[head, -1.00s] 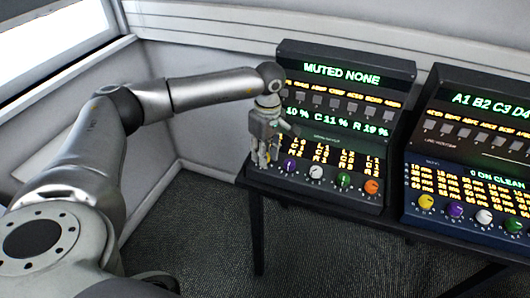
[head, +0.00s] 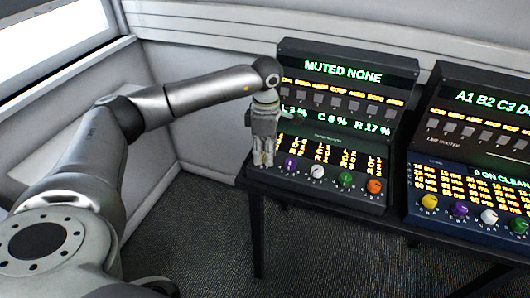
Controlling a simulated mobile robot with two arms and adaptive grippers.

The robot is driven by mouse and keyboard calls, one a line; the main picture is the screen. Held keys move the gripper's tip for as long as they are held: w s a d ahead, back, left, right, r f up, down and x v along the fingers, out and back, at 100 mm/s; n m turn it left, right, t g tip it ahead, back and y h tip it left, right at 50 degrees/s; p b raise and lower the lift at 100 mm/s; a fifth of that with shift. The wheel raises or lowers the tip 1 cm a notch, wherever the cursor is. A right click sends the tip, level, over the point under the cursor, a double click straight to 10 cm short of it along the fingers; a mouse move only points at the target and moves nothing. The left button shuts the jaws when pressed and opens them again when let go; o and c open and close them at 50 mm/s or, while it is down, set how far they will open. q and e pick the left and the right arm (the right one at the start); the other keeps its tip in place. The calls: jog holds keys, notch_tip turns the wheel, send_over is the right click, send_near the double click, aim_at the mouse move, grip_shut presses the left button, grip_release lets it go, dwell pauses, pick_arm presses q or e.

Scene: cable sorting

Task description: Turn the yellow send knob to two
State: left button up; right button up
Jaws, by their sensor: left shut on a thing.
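My left gripper (head: 263,162) points down at the left end of the knob row on the left console (head: 330,188). It is shut on a yellow knob there, which the fingers hide almost wholly. The knob's pointer and its setting cannot be seen. To the right in the same row are a purple knob (head: 290,164), a white knob (head: 317,171), a green knob (head: 345,179) and an orange knob (head: 374,186). Small letter columns are lit above them. My right gripper is not in view.
The console's upper screen (head: 343,73) reads "MUTED NONE" above a row of grey buttons. A blue console (head: 460,222) at the right has its own yellow knob (head: 429,201). Both stand on a dark table. Floor (head: 320,245) in front is clear.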

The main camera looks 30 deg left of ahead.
pick_arm(q)
jog(key=shift+r, duration=0.1)
dwell(0.4)
jog(key=o, duration=0.8)
jog(key=shift+c, duration=0.2)
jog(key=shift+r, duration=0.1)
notch_tip(320, 180, up, 12)
jog(key=shift+w, duration=0.35)
jog(key=shift+a, duration=0.1)
